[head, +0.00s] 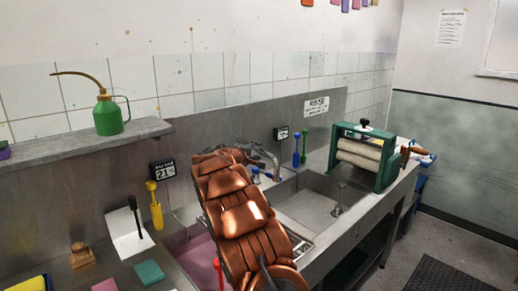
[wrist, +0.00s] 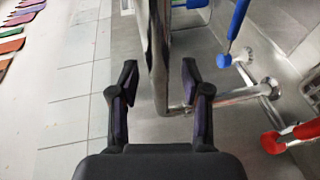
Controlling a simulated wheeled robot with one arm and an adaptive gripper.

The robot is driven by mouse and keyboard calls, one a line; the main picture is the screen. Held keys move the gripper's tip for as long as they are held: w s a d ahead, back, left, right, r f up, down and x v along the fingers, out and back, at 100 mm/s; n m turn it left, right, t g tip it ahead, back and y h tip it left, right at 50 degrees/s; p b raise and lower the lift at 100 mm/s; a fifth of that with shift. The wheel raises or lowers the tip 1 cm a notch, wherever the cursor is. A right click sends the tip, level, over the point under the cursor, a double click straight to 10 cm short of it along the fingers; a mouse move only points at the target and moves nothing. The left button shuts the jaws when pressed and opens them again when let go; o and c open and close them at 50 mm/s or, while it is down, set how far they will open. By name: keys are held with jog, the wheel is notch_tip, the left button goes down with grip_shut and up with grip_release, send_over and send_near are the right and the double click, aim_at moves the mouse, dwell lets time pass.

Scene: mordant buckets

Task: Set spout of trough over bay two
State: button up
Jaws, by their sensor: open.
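The chrome spout (wrist: 158,50) runs up the middle of the wrist view, between the two fingers of my gripper (wrist: 157,82). My gripper is open, with a finger on each side of the pipe and a visible gap to each. A chrome tap body (wrist: 240,96) with a blue lever (wrist: 232,38) and a red lever (wrist: 290,138) lies at right. I cannot tell which bay the spout tip is over.
The left bay (head: 184,244) holds pinkish liquid; the right bay (head: 309,207) looks empty with a drain fitting (head: 337,208). A green roller wringer (head: 365,155) stands at the right. A shelf (head: 85,142) with a green oil can (head: 108,117) is at left. Upright brushes line the back wall.

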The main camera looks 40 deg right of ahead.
jog(key=shift+x, duration=0.85)
grip_shut()
